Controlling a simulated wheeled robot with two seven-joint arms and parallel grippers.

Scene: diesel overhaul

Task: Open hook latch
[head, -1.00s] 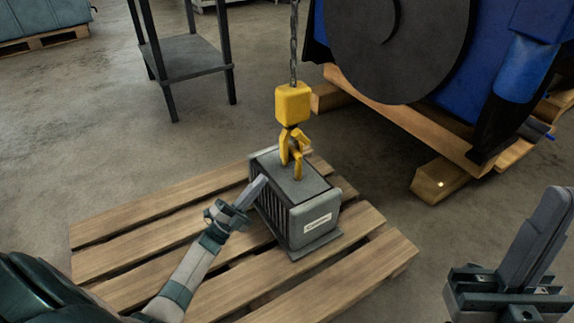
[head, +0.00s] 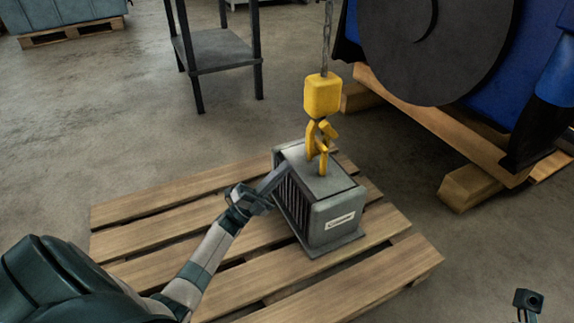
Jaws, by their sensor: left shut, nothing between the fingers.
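A yellow hook (head: 312,140) hangs below a yellow block (head: 322,96) on a chain.
The unit stands on a wooden pallet (head: 150,235). A blue machine with a dark disc (head: 430,50) rests on timber beams (head: 440,125) at the right. A dark metal stand (head: 215,52) is behind.

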